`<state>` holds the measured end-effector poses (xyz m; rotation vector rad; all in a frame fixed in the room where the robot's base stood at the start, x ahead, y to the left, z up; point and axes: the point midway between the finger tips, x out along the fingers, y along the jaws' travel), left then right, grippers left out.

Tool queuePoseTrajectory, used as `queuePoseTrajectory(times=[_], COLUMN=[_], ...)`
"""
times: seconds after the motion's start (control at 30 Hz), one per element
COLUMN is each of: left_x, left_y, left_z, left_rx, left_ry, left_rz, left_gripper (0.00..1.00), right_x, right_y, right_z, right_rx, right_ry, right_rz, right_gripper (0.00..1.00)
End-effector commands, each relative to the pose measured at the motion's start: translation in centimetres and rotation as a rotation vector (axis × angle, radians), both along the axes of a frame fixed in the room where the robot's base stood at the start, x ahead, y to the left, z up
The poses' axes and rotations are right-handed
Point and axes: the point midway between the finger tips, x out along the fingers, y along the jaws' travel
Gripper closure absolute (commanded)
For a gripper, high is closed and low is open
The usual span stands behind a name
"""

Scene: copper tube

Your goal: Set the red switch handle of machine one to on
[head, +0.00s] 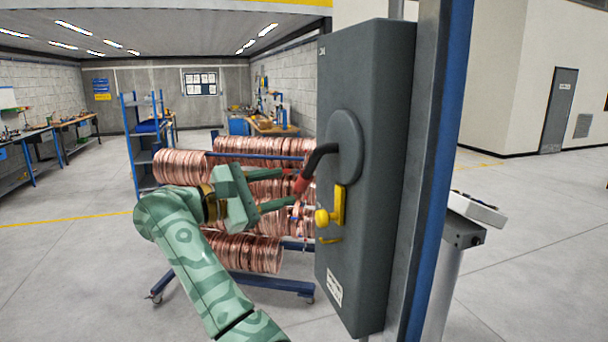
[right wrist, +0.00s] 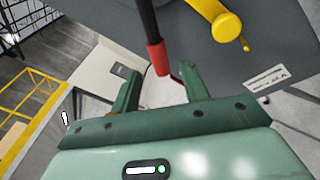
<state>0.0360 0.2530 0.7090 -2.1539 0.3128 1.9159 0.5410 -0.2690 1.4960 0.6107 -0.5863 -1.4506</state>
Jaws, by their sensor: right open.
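A tall dark grey switch box (head: 360,240) stands at the centre right in the head view. A black lever comes out of its round hub (head: 345,148) and ends in a red switch handle (head: 304,183), pointing left and down. In the right wrist view the red handle tip (right wrist: 158,60) is just beyond and between the fingertips. My right gripper (head: 280,190) is open, its fingers on either side of the handle's line; contact cannot be told. It also shows in the right wrist view (right wrist: 158,78). My left gripper is not in view.
A yellow knob and latch (head: 337,206) sit on the box just below the handle; the yellow part also shows in the right wrist view (right wrist: 222,25). A blue rack with copper coils (head: 245,253) stands behind my arm. A blue post borders the box's right side.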

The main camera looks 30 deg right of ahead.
Motion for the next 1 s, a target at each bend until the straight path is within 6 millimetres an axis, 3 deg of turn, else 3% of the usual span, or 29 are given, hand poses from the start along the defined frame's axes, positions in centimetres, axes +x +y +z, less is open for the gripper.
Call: queuePoseTrajectory(times=[0.1, 0.3, 0.7, 0.87, 1.0], left_x=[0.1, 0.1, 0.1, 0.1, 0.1], left_y=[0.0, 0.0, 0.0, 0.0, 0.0], left_z=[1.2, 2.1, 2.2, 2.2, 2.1], left_rx=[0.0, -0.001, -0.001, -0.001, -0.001], left_ry=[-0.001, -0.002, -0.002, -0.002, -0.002], left_rz=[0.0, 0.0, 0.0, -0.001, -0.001], left_gripper=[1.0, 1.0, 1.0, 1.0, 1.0], right_x=[0.1, 0.2, 0.3, 0.3, 0.3], right_y=[-2.9, -5.8, -6.7, -6.6, -6.7], right_z=[0.3, 0.2, 0.0, 0.0, 0.0], right_rx=[-0.002, -0.002, -0.002, -0.001, -0.001], right_ry=[0.002, 0.002, 0.004, 0.004, 0.003], right_rz=[-0.003, -0.001, 0.001, 0.001, 0.001], right_gripper=[0.55, 0.55, 0.55, 0.99, 1.0])
